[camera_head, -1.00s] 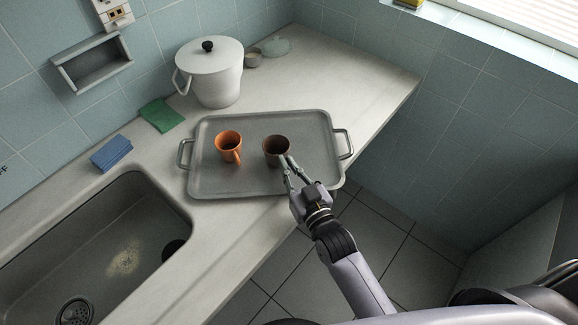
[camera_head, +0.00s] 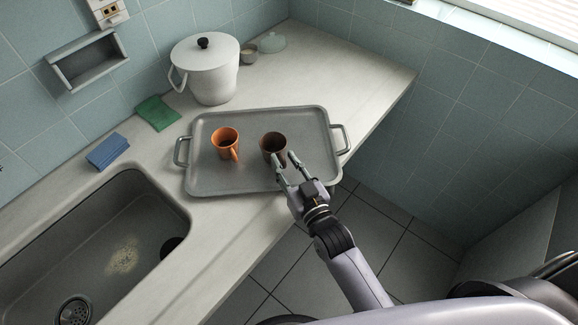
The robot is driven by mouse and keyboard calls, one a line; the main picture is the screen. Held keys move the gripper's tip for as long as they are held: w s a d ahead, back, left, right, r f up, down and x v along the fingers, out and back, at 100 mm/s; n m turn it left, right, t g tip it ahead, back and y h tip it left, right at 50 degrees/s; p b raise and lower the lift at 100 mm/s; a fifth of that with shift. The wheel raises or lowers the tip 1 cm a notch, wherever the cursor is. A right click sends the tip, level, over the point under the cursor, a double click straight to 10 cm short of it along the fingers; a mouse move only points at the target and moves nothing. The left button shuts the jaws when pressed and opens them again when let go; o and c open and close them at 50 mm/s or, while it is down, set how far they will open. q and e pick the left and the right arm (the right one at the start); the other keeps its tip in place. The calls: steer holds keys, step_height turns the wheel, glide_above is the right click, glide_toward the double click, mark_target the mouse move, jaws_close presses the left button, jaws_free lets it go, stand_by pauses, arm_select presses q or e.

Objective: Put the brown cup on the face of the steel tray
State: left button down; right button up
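The brown cup (camera_head: 272,145) stands upright on the steel tray (camera_head: 215,181), right of the tray's middle. An orange cup (camera_head: 224,140) stands upright on the tray to its left, its handle toward the front. My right gripper (camera_head: 286,161) is at the near right side of the brown cup. Its two fingers are spread apart with a gap between them, and nothing is held in them. The fingertips are close to the cup; I cannot tell whether they touch it. My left gripper is not in view.
A white lidded pot (camera_head: 207,72) stands behind the tray, with a small bowl (camera_head: 248,54) beside it. A green cloth (camera_head: 158,113) and a blue sponge (camera_head: 108,151) lie to the left. The sink (camera_head: 90,245) is at front left. The counter's right end is clear.

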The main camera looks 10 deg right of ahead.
steer(key=b+v, duration=0.1)
steer(key=v, duration=1.1)
steer(key=shift+r, duration=0.15)
steer(key=shift+s, duration=0.1)
